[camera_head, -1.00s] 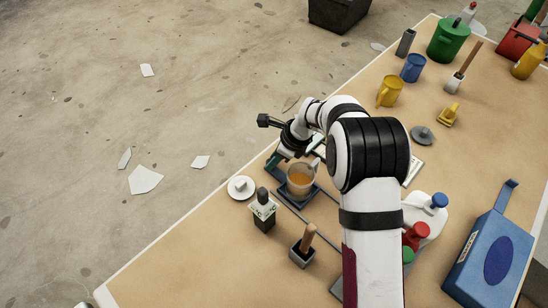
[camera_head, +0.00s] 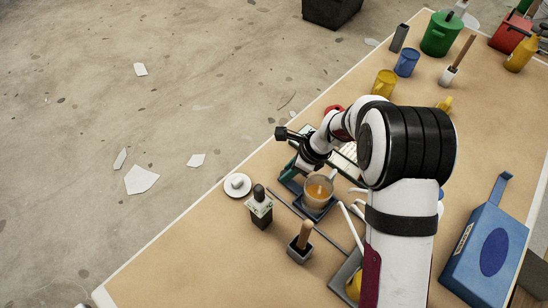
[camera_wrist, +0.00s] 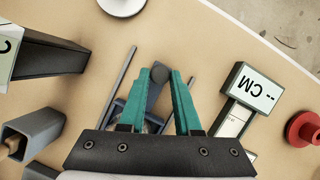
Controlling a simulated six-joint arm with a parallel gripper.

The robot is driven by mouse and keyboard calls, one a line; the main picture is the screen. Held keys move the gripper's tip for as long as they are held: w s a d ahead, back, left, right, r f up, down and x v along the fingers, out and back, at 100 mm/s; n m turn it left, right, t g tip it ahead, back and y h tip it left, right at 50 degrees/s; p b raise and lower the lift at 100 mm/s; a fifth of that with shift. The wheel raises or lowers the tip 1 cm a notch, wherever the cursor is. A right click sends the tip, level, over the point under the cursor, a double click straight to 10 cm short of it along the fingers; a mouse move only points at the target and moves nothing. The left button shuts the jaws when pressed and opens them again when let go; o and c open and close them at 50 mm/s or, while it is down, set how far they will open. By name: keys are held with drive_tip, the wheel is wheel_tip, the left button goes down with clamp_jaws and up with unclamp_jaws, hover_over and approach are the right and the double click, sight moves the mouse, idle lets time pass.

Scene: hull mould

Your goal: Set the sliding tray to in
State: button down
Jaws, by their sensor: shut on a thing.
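The sliding tray (camera_head: 302,209) is a dark blue tray on two thin dark rails (camera_head: 330,239). A clear cup of orange-brown liquid (camera_head: 318,190) stands upright on it. In the head view, my gripper (camera_head: 291,172) is at the tray's far-left end.
A grey tray (camera_head: 343,272) is partly behind my arm. A blue box (camera_head: 488,255) stands at right.

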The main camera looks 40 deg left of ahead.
drive_tip(key=shift+d, duration=1.45)
drive_tip(key=c, duration=0.6)
unclamp_jaws()
drive_tip(key=v, duration=1.6)
drive_tip(key=a+f+n, duration=0.1)
drive_tip(key=a+f, duration=0.1)
drive_tip(key=f, duration=0.3)
drive_tip(key=s+a+f+n+g, duration=0.1)
drive_tip(key=a+f+n, duration=0.1)
drive_tip(key=f, duration=0.3)
drive_tip(key=s+a+f+n+h, duration=0.1)
drive_tip(key=a+f, duration=0.1)
drive_tip(key=f, duration=0.2)
drive_tip(key=shift+s+f+n, duration=0.1)
drive_tip(key=shift+f+n, duration=0.2)
drive_tip(key=shift+f, duration=0.1)
